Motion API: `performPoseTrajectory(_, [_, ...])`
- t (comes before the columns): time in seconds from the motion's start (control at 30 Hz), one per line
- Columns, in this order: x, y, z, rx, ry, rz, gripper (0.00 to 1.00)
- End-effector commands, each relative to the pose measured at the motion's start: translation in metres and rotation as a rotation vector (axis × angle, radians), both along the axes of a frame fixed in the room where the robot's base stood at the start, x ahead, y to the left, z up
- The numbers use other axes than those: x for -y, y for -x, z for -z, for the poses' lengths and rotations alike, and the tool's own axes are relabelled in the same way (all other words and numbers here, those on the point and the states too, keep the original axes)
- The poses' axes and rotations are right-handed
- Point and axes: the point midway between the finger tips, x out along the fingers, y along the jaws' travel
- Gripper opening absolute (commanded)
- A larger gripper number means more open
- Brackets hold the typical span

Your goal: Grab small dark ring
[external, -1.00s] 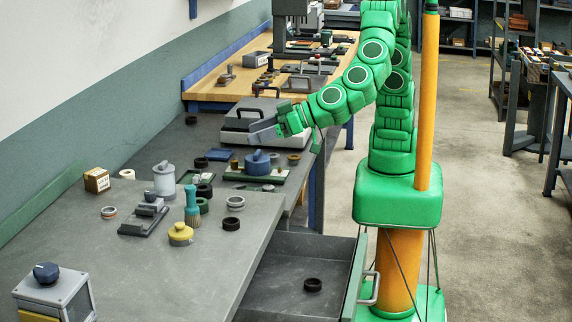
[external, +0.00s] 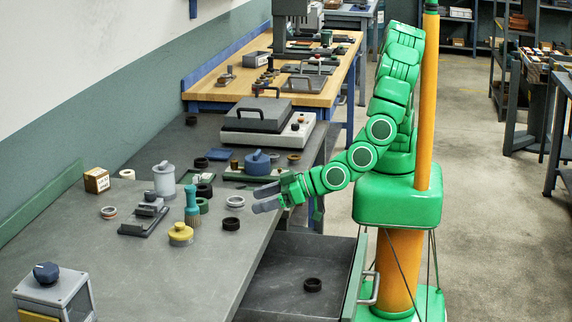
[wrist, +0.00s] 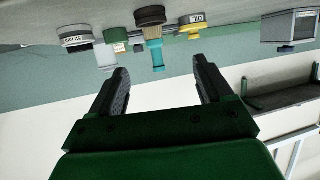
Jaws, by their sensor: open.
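A small dark ring (external: 231,224) lies on the grey bench near its right edge. In the wrist view my open fingers (wrist: 160,72) point toward a dark ring (wrist: 150,15) at the top, in front of a teal brush. The wrist picture looks upside down.
Near the dark ring stand a grey ring (external: 235,201), a teal brush (external: 192,205) and a yellow round piece (external: 180,234). A blue-lidded piece (external: 257,162) stands behind. The open drawer (external: 270,302) juts out below the bench.

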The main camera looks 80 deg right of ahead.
Motion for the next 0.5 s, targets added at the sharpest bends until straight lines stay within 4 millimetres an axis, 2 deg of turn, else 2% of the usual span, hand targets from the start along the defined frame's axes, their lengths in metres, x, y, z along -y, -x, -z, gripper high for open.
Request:
performPoseTrajectory(0.03, [0.0, 0.0, 0.011, 0.0, 0.004, 0.0, 0.8])
performPoseTrajectory(0.2, [0.0, 0.0, 0.031, -0.002, 0.002, 0.001, 0.8])
performPoseTrajectory(0.5, [-0.001, -0.01, 0.038, 0.001, -0.001, 0.003, 0.8])
